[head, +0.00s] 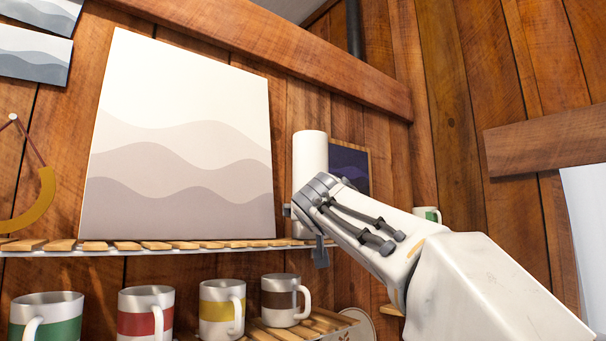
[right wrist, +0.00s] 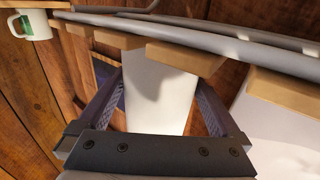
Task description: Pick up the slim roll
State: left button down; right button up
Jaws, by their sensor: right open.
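The slim roll (head: 310,150) is a plain white upright cylinder standing near the right end of the upper slatted shelf (head: 150,246). My right gripper (head: 304,232) is at the lower part of the roll, coming in from the right. In the right wrist view, the white roll (right wrist: 158,95) lies between the two fingers of my open right gripper (right wrist: 158,82), with a finger on each side. Whether either finger touches it is not clear. The roll's lower part is partly hidden by my gripper in the head view. My left gripper is not in view.
A large wave-patterned canvas (head: 180,150) leans left of the roll. A small dark framed picture (head: 350,165) is behind it on the right. Several striped mugs, including a brown-banded one (head: 280,300), stand on the lower rack. A green-banded mug (head: 428,214) is farther right.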

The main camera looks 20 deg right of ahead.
jog(key=shift+w+d, duration=0.1)
jog(key=shift+w, duration=0.25)
jog(key=c, duration=1.1)
jog(key=shift+o, duration=0.2)
jog(key=shift+r, duration=0.1)
